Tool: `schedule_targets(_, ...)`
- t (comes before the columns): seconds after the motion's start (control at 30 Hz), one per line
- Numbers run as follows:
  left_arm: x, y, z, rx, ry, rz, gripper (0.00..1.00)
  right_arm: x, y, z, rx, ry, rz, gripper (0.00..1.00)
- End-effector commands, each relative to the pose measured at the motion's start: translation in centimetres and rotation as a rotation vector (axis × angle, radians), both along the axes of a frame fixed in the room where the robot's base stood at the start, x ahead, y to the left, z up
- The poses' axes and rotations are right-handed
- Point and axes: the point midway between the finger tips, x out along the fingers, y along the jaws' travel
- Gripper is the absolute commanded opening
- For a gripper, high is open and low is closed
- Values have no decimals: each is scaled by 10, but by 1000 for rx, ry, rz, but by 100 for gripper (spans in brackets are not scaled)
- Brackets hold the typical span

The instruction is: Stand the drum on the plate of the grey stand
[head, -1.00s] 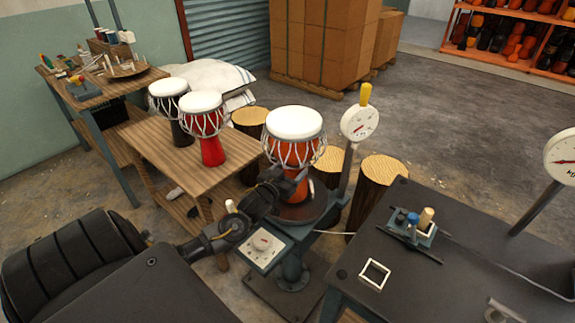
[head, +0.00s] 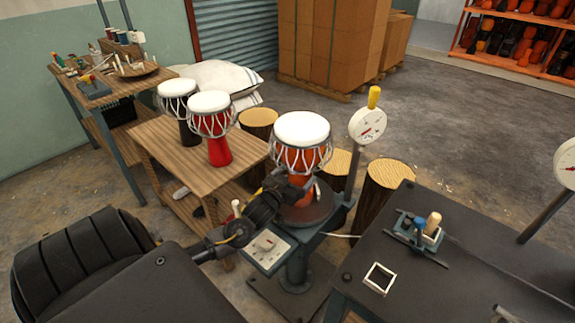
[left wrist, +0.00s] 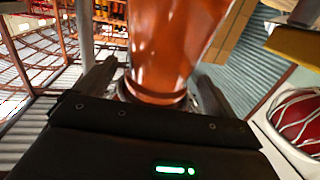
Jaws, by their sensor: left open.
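The orange drum (head: 302,155) with a white head stands upright on the round dark plate (head: 318,212) of the grey stand (head: 297,255). My left gripper (head: 303,188) is at the drum's narrow lower stem, just above the plate. In the left wrist view the orange stem (left wrist: 165,45) rises between the two fingers of the gripper (left wrist: 158,90). The jaws are open around the stem; whether a finger touches it I cannot tell. The drum's foot is partly hidden behind the gripper. My right gripper is not in view.
A dial gauge (head: 367,126) on a post rises right beside the drum. A wooden table (head: 185,160) at left holds a red drum (head: 215,145) and a black drum (head: 180,125). Log stumps (head: 385,185) stand behind. A dark bench (head: 440,285) is at right.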

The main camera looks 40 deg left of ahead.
Motion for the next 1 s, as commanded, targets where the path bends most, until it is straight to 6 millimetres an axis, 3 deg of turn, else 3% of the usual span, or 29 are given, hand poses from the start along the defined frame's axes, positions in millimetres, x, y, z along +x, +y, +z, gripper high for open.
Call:
schedule_targets(0.5,-95,-16,4,-2,2,0,94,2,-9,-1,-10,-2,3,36)
schedule_targets(0.7,-109,-18,6,-1,1,1,94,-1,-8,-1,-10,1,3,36)
schedule_targets(1.0,-110,-18,6,-1,0,1,94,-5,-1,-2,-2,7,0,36)
